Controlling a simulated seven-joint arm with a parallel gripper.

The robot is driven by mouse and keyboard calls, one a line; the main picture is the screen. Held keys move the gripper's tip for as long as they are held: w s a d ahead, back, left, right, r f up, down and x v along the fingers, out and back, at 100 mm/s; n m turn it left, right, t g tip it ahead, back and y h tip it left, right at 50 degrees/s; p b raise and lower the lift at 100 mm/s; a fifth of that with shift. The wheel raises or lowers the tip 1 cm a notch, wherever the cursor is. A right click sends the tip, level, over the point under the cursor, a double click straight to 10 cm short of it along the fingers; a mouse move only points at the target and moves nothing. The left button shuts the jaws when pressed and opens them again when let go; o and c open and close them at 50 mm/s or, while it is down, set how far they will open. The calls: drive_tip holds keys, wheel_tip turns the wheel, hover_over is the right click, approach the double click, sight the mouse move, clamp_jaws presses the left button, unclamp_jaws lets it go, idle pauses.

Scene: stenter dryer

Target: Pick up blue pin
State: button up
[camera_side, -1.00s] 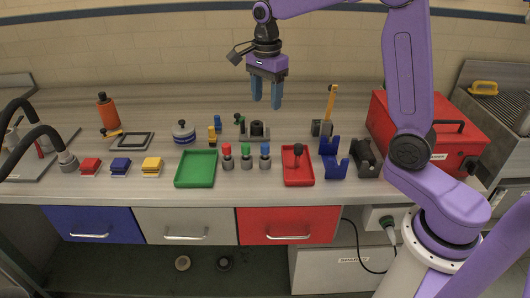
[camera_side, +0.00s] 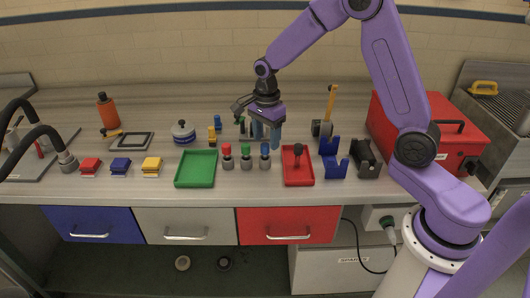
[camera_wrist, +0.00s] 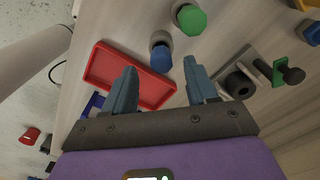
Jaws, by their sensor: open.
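The blue pin (camera_side: 265,149) stands upright in a grey round base at the right end of a short row, beside a green pin (camera_side: 246,150) and a red pin (camera_side: 227,149). In the wrist view the blue pin (camera_wrist: 161,59) shows from above, between and beyond my fingertips. My gripper (camera_side: 267,143) is open and empty, pointing down just above and behind the blue pin. In the wrist view both fingers of my gripper (camera_wrist: 159,68) are apart with nothing between them. The green pin (camera_wrist: 191,19) is close by.
A red tray (camera_side: 298,180) with a black-knobbed item lies just right of the pins, and a green tray (camera_side: 195,170) lies left. A black fixture (camera_wrist: 240,84) sits behind. A blue bracket (camera_side: 333,160) and red toolbox (camera_side: 440,130) stand farther right.

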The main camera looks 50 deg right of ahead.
sight(266, 143)
drive_tip(key=shift+w+d+f, duration=0.1)
drive_tip(key=shift+f, duration=2.25)
drive_tip(key=c, duration=1.1)
clamp_jaws()
drive_tip(key=shift+r, duration=0.15)
